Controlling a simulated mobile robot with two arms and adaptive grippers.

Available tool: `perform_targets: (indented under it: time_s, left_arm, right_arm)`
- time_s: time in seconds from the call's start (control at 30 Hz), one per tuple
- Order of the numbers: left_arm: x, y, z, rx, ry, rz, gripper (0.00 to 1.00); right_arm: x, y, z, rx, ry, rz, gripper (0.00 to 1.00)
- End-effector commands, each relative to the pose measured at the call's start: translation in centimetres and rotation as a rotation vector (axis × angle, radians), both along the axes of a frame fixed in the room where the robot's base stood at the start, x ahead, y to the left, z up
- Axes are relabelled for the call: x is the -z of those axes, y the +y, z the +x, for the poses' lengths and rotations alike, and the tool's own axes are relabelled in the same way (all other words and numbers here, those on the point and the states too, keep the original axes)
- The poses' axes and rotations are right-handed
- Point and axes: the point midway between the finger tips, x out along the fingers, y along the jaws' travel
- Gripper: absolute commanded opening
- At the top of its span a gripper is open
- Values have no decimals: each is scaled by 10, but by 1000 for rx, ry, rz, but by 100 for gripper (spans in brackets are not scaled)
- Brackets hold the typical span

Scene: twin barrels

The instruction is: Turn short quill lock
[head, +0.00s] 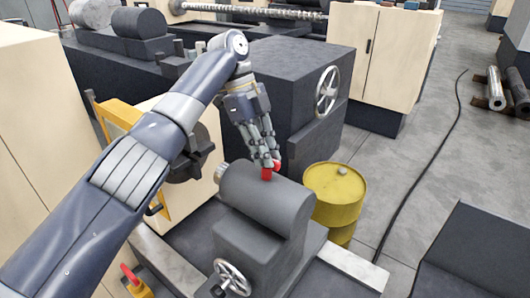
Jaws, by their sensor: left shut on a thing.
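The short quill lock (267,174) is a small red lever on top of the dark grey tailstock (265,205). My left gripper (270,160) reaches down from above and is shut on the lock. Its fingers cover part of the lock, and red shows between and just below the fingertips. The exact angle of the lever is hard to tell. My right gripper is not in view.
A yellow barrel (336,190) stands right behind the tailstock. A handwheel (231,279) is at the tailstock's near end. A grey machine housing (290,75) with another handwheel (327,92) stands behind. A black cable (425,163) crosses the open floor at right.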

Motion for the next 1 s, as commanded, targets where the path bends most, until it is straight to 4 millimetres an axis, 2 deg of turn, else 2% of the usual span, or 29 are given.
perform_targets:
  time_s: [0.03,0.6,0.63,0.7,1.0]
  left_arm:
    - [-5,0,2,11,-10,-5,0]
    - [-5,-1,2,43,-13,-5,0]
    - [-5,-1,2,43,-13,-5,16]
    - [-5,0,2,43,-13,-5,31]
    - [-2,0,1,42,-6,-2,33]
  right_arm:
    - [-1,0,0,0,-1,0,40]
    - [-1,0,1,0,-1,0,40]
    - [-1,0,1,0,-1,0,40]
    - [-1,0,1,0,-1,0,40]
    - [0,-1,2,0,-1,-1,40]
